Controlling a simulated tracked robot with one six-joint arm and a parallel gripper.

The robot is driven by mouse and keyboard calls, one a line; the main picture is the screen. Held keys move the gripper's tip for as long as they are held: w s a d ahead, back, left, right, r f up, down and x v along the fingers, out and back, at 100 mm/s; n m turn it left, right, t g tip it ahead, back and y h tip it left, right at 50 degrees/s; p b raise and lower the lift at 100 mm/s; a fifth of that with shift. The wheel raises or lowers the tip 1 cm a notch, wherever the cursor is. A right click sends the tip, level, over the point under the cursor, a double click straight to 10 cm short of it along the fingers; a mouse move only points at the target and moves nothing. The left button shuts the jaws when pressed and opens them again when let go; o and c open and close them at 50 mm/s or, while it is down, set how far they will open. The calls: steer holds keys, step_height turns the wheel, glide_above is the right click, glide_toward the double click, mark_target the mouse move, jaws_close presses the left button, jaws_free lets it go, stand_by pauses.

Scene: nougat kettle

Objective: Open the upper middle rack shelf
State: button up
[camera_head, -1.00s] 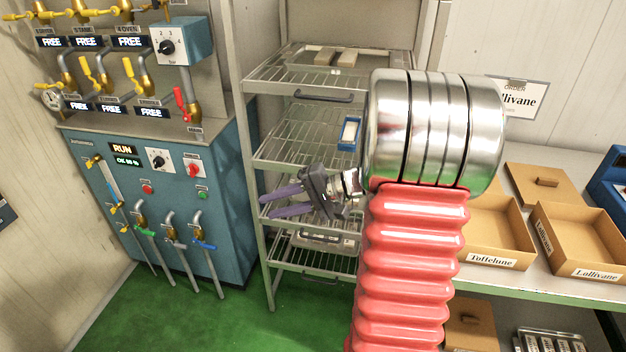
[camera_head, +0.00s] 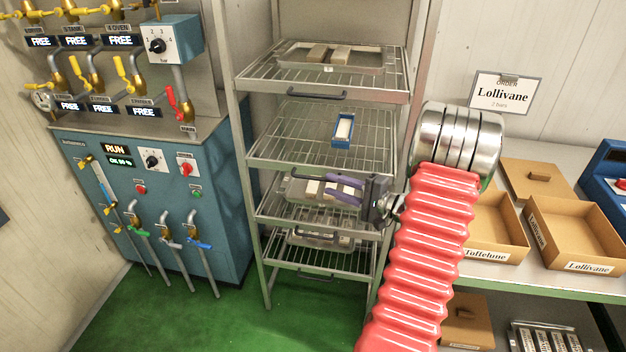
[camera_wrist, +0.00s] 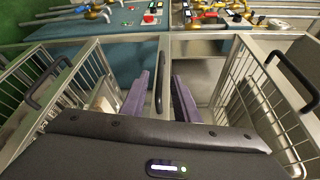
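The rack's upper middle shelf (camera_head: 288,149) is a grey wire shelf level with its neighbours, carrying a small blue box (camera_head: 343,131). My gripper (camera_head: 325,188), with purple fingers, points left at the rack front, just below that shelf's front edge. In the wrist view, my open gripper's fingers stand on either side of a dark bar handle (camera_wrist: 159,80), with gaps to both. By its position this handle looks like the upper middle shelf's.
The top shelf (camera_head: 262,78) holds a tray with bars; its handle (camera_head: 318,96) is clear. The lower middle shelf (camera_head: 268,208) and bottom shelf (camera_head: 345,263) hold trays. A blue control cabinet (camera_head: 218,175) stands left, a bench (camera_head: 545,284) with cardboard boxes right.

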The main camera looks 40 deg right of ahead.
mark_target(314, 178)
steer(key=shift+x, duration=3.75)
steer(key=shift+a, duration=0.1)
steer(key=shift+c, duration=0.7)
jaws_close()
steer(key=shift+a, duration=0.1)
